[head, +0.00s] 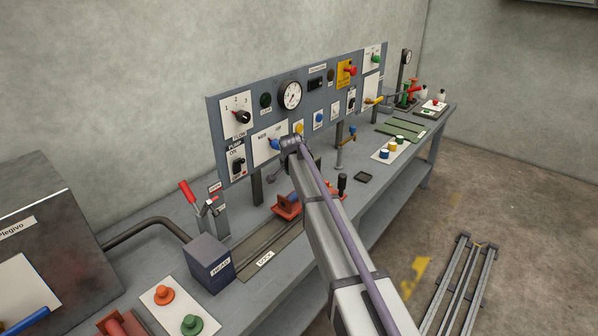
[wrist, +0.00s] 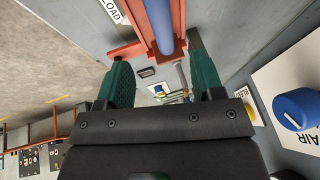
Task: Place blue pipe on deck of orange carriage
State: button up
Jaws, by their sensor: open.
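A blue pipe (wrist: 157,22) lies along an orange-red support (wrist: 178,28) at the top of the wrist view. A LOAD label is beside it. I cannot tell whether this support is the carriage. My gripper (wrist: 158,62) is open, with its green fingers spread to either side of the pipe's line. The pipe is not seen clear of the fingertips' gap, and contact cannot be told. In the head view an orange carriage (head: 285,207) sits on the dark track, partly hidden by my arm. My arm also hides the gripper there.
A grey HEAD block (head: 208,262) stands at the track's near end. A lever with a red handle (head: 188,193) stands beside it. The control panel (head: 262,105) rises behind the track, and its blue AIR knob (wrist: 296,108) is close on the right in the wrist view.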

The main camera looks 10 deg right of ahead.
jog(key=s+d+f+n+g+y, duration=0.1)
jog(key=s+n+g, duration=0.3)
jog(key=s, duration=3.9)
jog(key=d+n+y, duration=0.1)
jog(key=n, duration=0.5)
jog(key=shift+s+g, duration=0.2)
jog(key=shift+g, duration=0.1)
jog(key=shift+f, duration=0.1)
